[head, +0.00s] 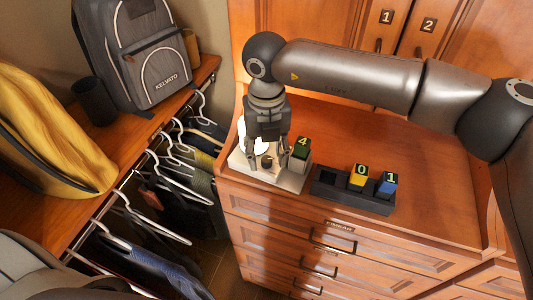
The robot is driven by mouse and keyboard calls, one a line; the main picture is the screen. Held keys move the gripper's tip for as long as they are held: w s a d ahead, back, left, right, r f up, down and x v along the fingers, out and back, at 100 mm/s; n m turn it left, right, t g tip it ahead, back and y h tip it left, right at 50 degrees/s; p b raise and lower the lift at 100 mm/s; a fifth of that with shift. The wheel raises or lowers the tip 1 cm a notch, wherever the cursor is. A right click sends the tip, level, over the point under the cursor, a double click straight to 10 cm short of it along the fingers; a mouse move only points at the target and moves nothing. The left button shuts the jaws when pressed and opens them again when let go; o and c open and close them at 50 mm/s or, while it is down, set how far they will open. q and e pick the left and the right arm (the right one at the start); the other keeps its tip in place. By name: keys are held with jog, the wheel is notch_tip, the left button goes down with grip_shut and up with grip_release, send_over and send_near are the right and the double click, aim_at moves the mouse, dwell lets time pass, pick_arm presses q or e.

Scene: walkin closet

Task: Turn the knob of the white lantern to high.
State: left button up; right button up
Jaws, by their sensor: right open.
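A white object (241,158) stands at the left end of the wooden dresser top and looks like the white lantern. My right gripper (267,163) comes down over it from above and hides much of it. The gripper's fingers point down and are apart, with a small dark round part between or just behind them that may be the knob. I cannot tell whether the fingers touch it, and no knob setting is readable. My left gripper is not in view.
A black holder (335,190) carries a yellow block (359,175) and a blue block (388,183). The dresser top (430,200) is clear at right. A shelf with backpacks (140,60) and hangers is at left.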

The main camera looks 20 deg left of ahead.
aim_at(267, 159)
notch_tip(267, 159, up, 11)
dwell(0.3)
